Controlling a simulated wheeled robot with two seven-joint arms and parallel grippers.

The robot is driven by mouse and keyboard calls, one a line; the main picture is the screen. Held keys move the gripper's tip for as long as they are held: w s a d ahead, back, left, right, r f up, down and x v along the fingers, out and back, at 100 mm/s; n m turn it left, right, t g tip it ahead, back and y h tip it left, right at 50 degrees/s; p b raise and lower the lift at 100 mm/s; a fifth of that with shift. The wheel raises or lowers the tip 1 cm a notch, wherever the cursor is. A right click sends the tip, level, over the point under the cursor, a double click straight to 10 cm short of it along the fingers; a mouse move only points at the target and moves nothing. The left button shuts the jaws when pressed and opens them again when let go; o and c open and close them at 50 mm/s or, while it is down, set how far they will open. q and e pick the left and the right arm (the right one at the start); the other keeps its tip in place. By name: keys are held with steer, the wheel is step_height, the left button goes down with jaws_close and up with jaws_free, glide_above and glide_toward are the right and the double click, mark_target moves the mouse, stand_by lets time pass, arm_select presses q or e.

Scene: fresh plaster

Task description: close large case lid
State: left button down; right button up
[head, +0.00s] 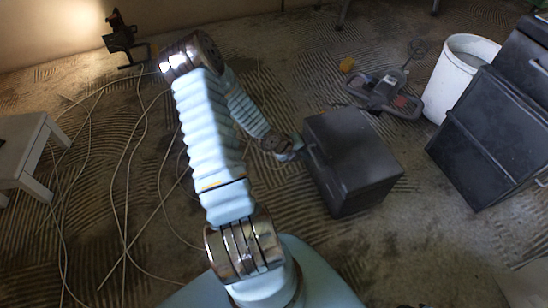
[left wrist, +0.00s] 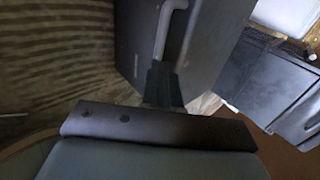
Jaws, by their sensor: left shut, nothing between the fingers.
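A dark grey box-shaped case (head: 350,160) stands on the floor right of centre in the head view. Its top looks flat and down, but I cannot make out a lid seam. A larger black case (head: 485,135) with broad panels stands at the right edge, partly cut off; I cannot tell how its lid lies. My left gripper (head: 294,151) is at the left side of the grey case, close to its handle. In the left wrist view the shut fingers (left wrist: 162,88) are by the grey handle (left wrist: 165,35) on a dark case face; contact is unclear. My right gripper is not in view.
A white bucket (head: 460,72) stands behind the black case. Loose cables (head: 125,165) cross the floor at left, near a pale stool (head: 25,150) and a work lamp (head: 122,40).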

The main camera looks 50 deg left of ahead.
arm_select(q)
steer(key=s+a+r+p, duration=0.2)
steer(key=s+a, duration=0.1)
steer(key=s, duration=0.5)
steer(key=w+d+f+n+g+h+p, duration=0.1)
steer(key=w+d+n, duration=0.3)
steer(key=d, duration=0.5)
steer(key=w+d+n+g+h, duration=0.1)
steer(key=w+d+n, duration=0.1)
steer(key=d+n, duration=0.55)
steer(key=s+d+n+g, duration=0.1)
steer(key=s+d+n, duration=0.1)
steer(key=d, duration=0.4)
steer(key=s+d+n+g+p, duration=0.1)
steer(key=s+d+n+g, duration=0.1)
steer(key=d+n, duration=0.3)
steer(key=s+d+n+g, duration=0.2)
steer(key=s+d+n, duration=0.2)
steer(key=d, duration=0.2)
steer(key=shift+s+d+f+p, duration=0.2)
steer(key=shift+d+f+p, duration=0.15)
steer(key=shift+f, duration=0.05)
steer(key=shift+n, duration=0.25)
